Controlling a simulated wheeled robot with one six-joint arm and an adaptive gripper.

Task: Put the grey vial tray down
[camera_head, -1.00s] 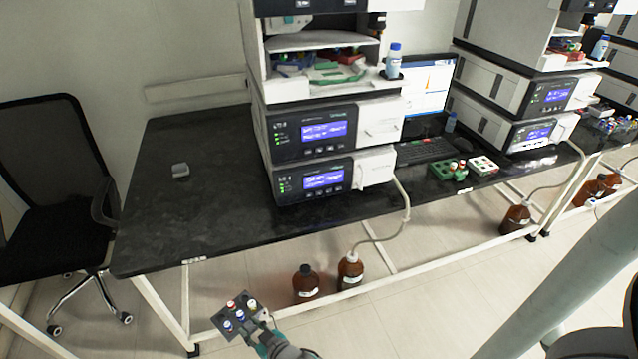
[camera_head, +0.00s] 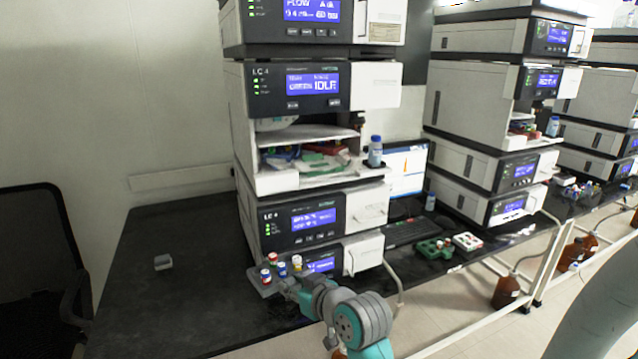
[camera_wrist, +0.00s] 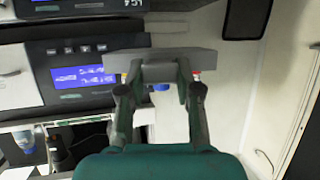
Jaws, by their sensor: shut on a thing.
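The grey vial tray (camera_head: 262,286) is held up in front of the lower modules of the near instrument stack, with several vials with red, blue and white caps standing in it. My gripper (camera_head: 290,284) is shut on the tray's near edge. In the wrist view the tray (camera_wrist: 212,62) shows edge-on as a grey bar across my gripper (camera_wrist: 158,75), and most of its vials are hidden behind it. The tray appears level and above the black bench (camera_head: 150,310); its exact height over the bench I cannot tell.
The near instrument stack (camera_head: 290,170) stands right behind the tray, with an open bay (camera_head: 310,175) holding coloured items. A small grey object (camera_head: 163,262) lies on the left of the bench, with bare top around it. Green and white racks (camera_head: 434,249) and a keyboard lie to the right.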

